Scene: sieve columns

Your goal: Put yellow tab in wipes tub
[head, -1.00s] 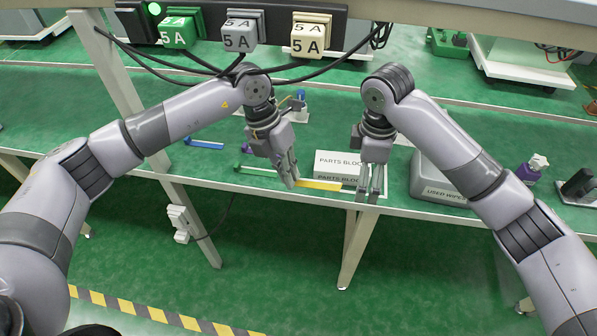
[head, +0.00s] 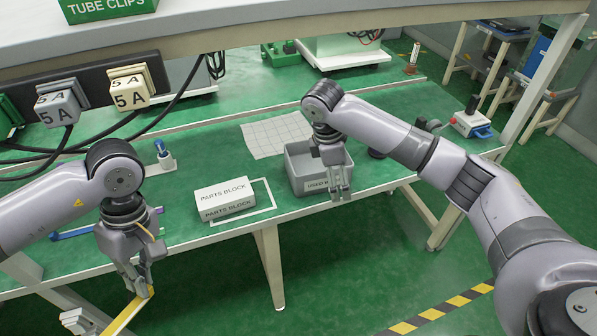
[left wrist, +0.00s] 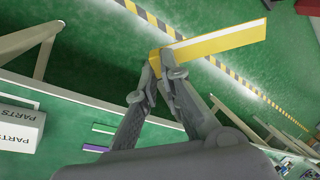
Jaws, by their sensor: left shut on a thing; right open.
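The yellow tab (head: 124,316) is a long flat strip gripped near one end. My left gripper (head: 143,290) is shut on it and holds it out past the bench's front edge, over the floor. The left wrist view shows the tab (left wrist: 222,42) sticking out from the closed fingertips (left wrist: 160,62) above the green floor. The wipes tub (head: 302,178) is an open grey box on the bench, right of the left gripper; its label is partly hidden. My right gripper (head: 341,193) is open and empty, its fingers in front of the tub's right part.
A white parts block (head: 224,196) stands on the bench between the left gripper and the tub, by a white outline. A gridded sheet (head: 275,135) lies behind the tub. A blue strip (head: 75,232) lies behind the left arm. An overhead shelf with hanging cables crosses the upper left.

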